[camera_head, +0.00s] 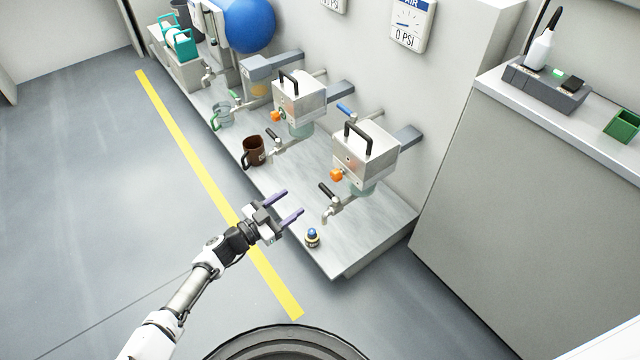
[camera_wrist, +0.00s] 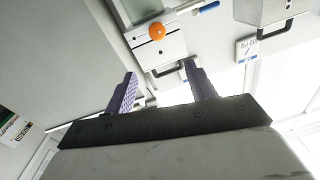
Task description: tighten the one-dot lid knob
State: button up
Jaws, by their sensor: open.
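Two metal press boxes with black top handles stand along the wall bench in the head view. The nearer box (camera_head: 366,150) has an orange knob (camera_head: 336,175) low on its front left. The farther box (camera_head: 300,97) has a similar orange knob (camera_head: 277,116). I cannot make out for sure which knob has one dot. My gripper (camera_head: 294,203) is open and empty, over the bench's front edge, left of and nearer than the near knob, apart from it. In the wrist view an orange knob (camera_wrist: 156,32) shows on a box beyond my open gripper (camera_wrist: 160,70).
A blue-topped small item (camera_head: 312,236) stands on the bench (camera_head: 345,262) close to my gripper. Taps with black levers (camera_head: 327,190) stick out below the boxes. A brown mug (camera_head: 253,153) stands farther along. A grey cabinet (camera_head: 500,190) is at right. The floor at left is clear.

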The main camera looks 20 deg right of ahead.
aim_at(332, 177)
jog(key=shift+m+g, duration=0.5)
jog(key=x, duration=0.5)
jog(key=b+x, duration=0.1)
jog(key=x, duration=0.4)
jog(key=w+x, duration=0.1)
jog(key=x, duration=0.4)
jog(key=shift+w+f, duration=0.1)
jog(key=shift+f, duration=0.25)
jog(key=c, duration=1)
